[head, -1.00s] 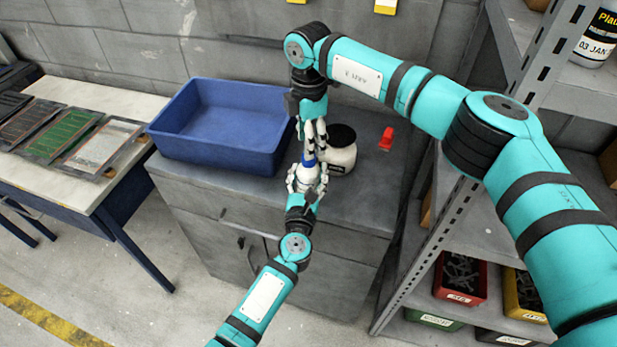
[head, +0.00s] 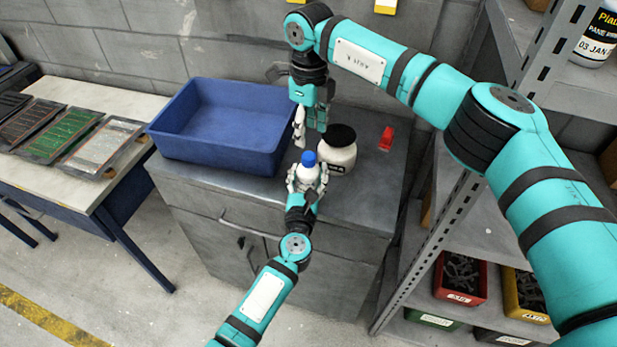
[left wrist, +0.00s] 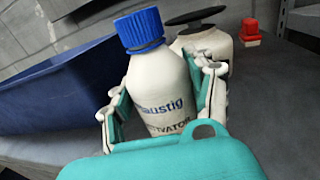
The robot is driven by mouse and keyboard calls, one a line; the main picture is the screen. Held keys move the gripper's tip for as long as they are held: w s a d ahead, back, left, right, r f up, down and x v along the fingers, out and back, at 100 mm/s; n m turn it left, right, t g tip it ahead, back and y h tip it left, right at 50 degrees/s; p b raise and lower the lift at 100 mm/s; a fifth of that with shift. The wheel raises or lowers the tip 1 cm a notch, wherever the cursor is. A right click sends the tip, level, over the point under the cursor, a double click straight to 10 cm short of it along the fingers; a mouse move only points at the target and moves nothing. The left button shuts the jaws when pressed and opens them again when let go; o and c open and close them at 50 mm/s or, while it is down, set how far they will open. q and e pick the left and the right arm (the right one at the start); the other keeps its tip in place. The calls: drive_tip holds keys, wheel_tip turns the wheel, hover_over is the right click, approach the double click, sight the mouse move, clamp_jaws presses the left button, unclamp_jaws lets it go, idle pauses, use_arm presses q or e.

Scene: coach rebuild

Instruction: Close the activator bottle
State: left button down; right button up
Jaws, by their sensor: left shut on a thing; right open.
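The activator bottle (head: 308,175) is white with a blue cap (head: 309,158) on its neck. In the left wrist view the bottle (left wrist: 160,90) leans slightly, and its blue cap (left wrist: 139,29) sits on top. I cannot tell how tightly the cap is screwed down. My left gripper (head: 307,183) is shut on the bottle body, one finger on each side, near the cabinet's front edge. My right gripper (head: 309,128) is open and empty, pointing down just above and behind the cap, apart from it.
A white jar with a black lid (head: 339,150) stands right behind the bottle. A red object (head: 386,139) lies further right. A blue bin (head: 160,141) takes up the left of the grey cabinet top (head: 368,195). A metal shelf (head: 447,228) stands to the right.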

sight(309, 156)
drive_tip(key=shift+r+n, duration=0.2)
drive_tip(key=shift+n, duration=1.2)
drive_tip(key=shift+f, duration=4.05)
clamp_jaws()
drive_tip(key=shift+o, duration=0.7)
unclamp_jaws()
